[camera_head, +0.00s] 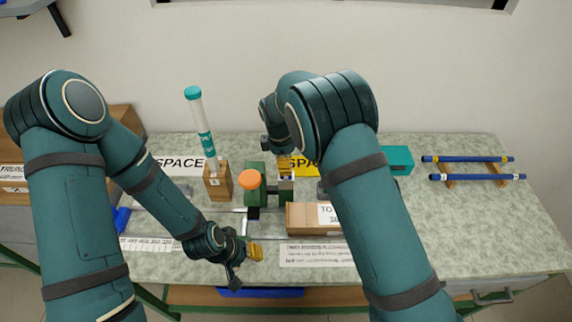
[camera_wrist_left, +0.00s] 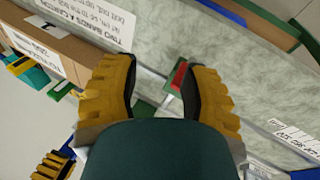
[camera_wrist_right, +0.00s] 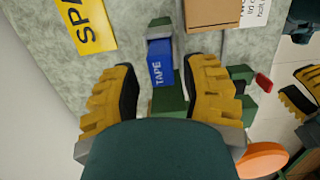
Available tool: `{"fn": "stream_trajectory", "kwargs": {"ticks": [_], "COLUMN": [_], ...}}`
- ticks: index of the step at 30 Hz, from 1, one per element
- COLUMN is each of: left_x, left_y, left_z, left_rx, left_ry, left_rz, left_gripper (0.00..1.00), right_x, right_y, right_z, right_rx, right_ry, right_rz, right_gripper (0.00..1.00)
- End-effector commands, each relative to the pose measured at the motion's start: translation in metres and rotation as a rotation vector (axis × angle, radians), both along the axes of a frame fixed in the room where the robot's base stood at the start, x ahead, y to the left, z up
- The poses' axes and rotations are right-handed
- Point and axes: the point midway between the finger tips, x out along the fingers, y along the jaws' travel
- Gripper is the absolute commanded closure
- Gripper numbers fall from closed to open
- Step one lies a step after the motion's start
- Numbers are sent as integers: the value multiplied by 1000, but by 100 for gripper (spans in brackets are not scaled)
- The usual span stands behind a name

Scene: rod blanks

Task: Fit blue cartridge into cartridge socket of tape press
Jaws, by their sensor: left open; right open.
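The blue cartridge (camera_wrist_right: 159,72), marked TAPE, lies between and just beyond the fingertips of my right gripper (camera_wrist_right: 157,85) in the right wrist view. That gripper is open; in the head view it (camera_head: 285,165) is over the back right of the tape press. The press (camera_head: 256,198) is green with an orange knob (camera_head: 249,179). The cartridge lies against a grey part (camera_wrist_right: 160,35) and the green body (camera_wrist_right: 168,100); I cannot tell how deep it sits in the socket. My left gripper (camera_head: 254,251) is open and empty near the counter's front; its fingers (camera_wrist_left: 160,85) also show in the left wrist view.
A wooden block (camera_head: 217,182) holds a white and teal tube (camera_head: 198,118) left of the press. A cardboard box (camera_head: 305,218) stands right of the press. Blue rods (camera_head: 468,159) lie on a rack at the right. The counter's right front is clear.

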Motion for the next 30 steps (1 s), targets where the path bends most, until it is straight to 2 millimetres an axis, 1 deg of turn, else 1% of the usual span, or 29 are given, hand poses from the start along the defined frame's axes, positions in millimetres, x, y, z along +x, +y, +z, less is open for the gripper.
{"fn": "stream_trajectory", "kwargs": {"ticks": [1,9,13,18,22,25,26,28,29,30], "left_x": [0,0,0,0,0,0,0,0,0,0], "left_y": [0,0,0,0,0,0,0,0,0,0], "left_z": [-1,-1,-1,-1,0,0,0,0,-1,-1], "left_rx": [0,0,0,0,0,0,0,0,0,0], "left_ry": [1,1,1,1,1,1,1,1,1,1], "left_rz": [0,0,0,0,0,0,0,0,0,0], "left_gripper": [55,55,55,55,55,55,55,55,55,55], "right_x": [1,0,0,-1,0,-2,-2,-6,-9,-15], "right_y": [1,8,11,13,13,9,5,-5,-11,-20], "right_z": [10,66,87,102,106,100,95,75,64,47], "right_rx": [2,3,2,0,0,6,13,38,53,78], "right_ry": [-3,-3,-2,0,0,3,4,8,9,11], "right_rz": [0,-1,0,1,0,-20,-38,-101,-140,-202], "right_gripper": [55,55,55,55,55,55,55,55,55,55]}}
